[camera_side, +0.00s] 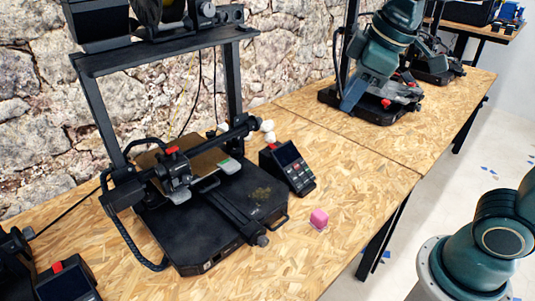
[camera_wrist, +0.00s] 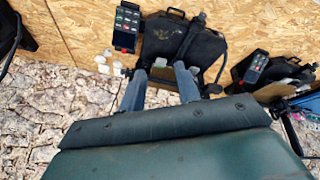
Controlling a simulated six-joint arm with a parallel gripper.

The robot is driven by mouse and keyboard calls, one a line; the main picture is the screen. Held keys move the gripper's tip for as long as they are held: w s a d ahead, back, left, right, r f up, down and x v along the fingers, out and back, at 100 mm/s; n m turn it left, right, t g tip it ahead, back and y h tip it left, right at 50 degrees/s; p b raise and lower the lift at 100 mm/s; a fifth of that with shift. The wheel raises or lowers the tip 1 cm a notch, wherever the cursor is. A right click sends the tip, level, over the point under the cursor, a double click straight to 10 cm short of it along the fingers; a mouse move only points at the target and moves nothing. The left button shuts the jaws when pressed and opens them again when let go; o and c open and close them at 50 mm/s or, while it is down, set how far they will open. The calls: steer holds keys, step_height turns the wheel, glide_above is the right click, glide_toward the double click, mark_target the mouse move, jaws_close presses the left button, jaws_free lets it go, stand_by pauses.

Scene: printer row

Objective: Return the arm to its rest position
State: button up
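My gripper, a dark teal wrist with blue-grey fingers, shows in the side view (camera_side: 355,92) at upper right, in front of the farther printer. In the wrist view its two fingers stand apart (camera_wrist: 160,80), with printer parts visible behind the gap and nothing held between them. The gripper is open. My arm's round grey-footed base is at lower right in the side view; the links between it and the wrist are out of frame.
A black printer (camera_side: 215,215) with a tall frame stands on the chipboard table (camera_side: 365,175). A stone wall (camera_side: 40,110) runs behind. The table's right-hand middle is clear.

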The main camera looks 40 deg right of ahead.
steer(key=s+d+f+m, duration=0.1)
steer(key=s+f+m, duration=0.1)
steer(key=s, duration=0.4)
steer(key=s+d+f+m+t, duration=0.1)
steer(key=s+f+m, duration=0.1)
steer(key=s, duration=0.4)
steer(key=shift+d+f+m, duration=0.2)
steer(key=shift+d+m, duration=0.1)
steer(key=shift+m, duration=0.6)
